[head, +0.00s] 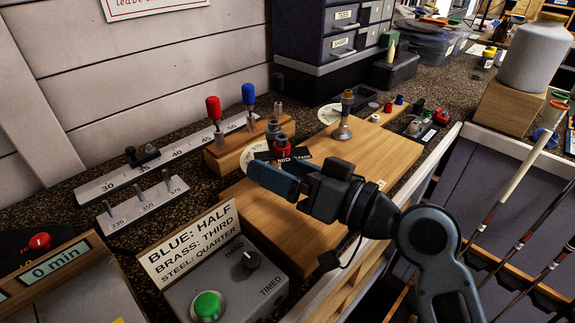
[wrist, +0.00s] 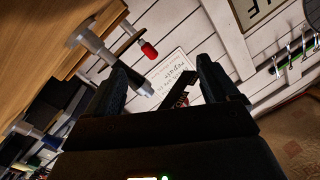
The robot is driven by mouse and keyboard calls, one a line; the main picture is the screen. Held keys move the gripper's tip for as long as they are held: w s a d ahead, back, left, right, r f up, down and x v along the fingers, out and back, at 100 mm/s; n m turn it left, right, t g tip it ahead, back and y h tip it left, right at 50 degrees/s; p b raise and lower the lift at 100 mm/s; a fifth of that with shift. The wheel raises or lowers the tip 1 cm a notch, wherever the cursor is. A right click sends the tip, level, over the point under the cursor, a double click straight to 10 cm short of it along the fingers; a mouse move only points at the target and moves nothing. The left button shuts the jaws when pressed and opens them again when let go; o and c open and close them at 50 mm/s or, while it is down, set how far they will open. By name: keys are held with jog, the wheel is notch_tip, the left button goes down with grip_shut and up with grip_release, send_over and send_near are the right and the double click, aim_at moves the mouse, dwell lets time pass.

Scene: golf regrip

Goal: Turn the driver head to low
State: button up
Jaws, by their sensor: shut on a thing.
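My gripper (head: 273,178) reaches left over the wooden board and hides what lies between its jaws in the head view. In the wrist view, a grey tapered metal piece (wrist: 95,43) reaches from the wood toward the left finger of my gripper (wrist: 160,88). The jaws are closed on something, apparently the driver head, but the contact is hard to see. The setting pointer cannot be read.
A red-handled tool (head: 213,108) and a blue-handled tool (head: 248,94) stand in a wooden block behind. A brass-topped steel post (head: 344,128) stands right on the board (head: 385,152). A control box with a green button (head: 207,305) is in front.

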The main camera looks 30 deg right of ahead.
jog(key=shift+w+d+f+h, duration=0.1)
jog(key=shift+h, duration=0.2)
dwell(0.4)
jog(key=o, duration=1.3)
jog(key=shift+c, duration=0.2)
jog(key=b+v, duration=0.2)
jog(key=v, duration=0.5)
jog(key=shift+s+d+f, duration=0.1)
jog(key=shift+s, duration=0.25)
jog(key=shift+s, duration=0.1)
